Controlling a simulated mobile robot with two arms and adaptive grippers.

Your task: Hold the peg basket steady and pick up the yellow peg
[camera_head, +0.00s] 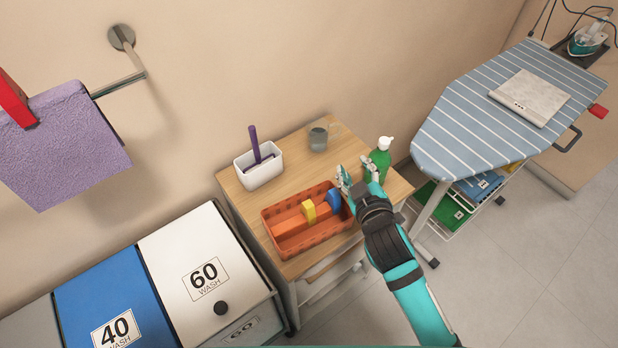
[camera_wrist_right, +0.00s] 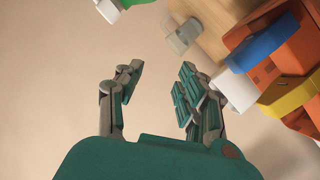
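The orange peg basket (camera_head: 318,238) sits on the wooden cabinet top. The yellow peg (camera_head: 308,211) lies in it among orange pegs, beside a blue peg (camera_head: 334,201). My right gripper (camera_head: 357,174) is over the cabinet top at the basket's right end, apart from the yellow peg. In the right wrist view its fingers (camera_wrist_right: 158,88) are spread with nothing between them. That view shows the yellow peg (camera_wrist_right: 290,97) and blue peg (camera_wrist_right: 256,47) off to the right. My left gripper is not in view.
A green bottle (camera_head: 379,161) stands just right of my right gripper. A grey mug (camera_head: 318,139) and a white box (camera_head: 261,172) with a purple-handled item stand behind the basket. Laundry bins (camera_head: 178,252) are at left, an ironing board (camera_head: 470,115) at right.

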